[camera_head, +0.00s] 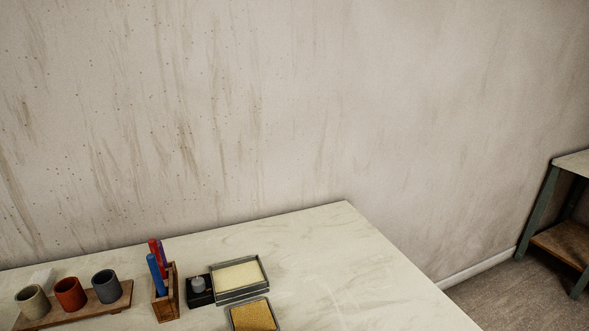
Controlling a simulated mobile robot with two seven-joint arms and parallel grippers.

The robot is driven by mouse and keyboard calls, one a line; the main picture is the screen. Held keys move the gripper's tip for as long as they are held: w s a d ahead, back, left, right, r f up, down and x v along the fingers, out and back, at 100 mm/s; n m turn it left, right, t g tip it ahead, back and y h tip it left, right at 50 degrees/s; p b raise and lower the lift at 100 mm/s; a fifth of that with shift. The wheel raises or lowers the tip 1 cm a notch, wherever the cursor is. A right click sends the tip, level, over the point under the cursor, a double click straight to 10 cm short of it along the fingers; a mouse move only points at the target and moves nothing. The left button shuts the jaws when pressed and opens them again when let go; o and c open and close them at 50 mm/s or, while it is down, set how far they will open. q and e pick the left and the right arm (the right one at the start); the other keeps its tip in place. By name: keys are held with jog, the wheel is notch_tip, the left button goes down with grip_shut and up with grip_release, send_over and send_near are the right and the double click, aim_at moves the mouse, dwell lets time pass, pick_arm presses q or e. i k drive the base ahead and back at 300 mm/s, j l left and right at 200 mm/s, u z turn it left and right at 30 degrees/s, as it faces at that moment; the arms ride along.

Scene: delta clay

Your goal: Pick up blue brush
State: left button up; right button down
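A blue brush (156,270) stands upright, leaning slightly, in a wooden holder (166,305) on the table at the lower left of the head view. Only its blue handle shows; its lower end is hidden in the holder. Red handles (154,247) stand close behind it, with another blue handle (162,250) beside them. Neither of my grippers is in view.
The pale marble-like table (370,275) is clear on its right side. A wooden tray with several cups (70,293) is left of the holder. A small black box (199,290) and two framed pads (238,277) are right of it. A wall rises behind.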

aim_at(151, 259)
jog(key=u, duration=0.95)
jog(key=k+j+u, duration=0.15)
jog(key=u, duration=0.2)
jog(key=k+j+u, duration=0.1)
jog(key=u, duration=0.25)
jog(key=j+u, duration=0.35)
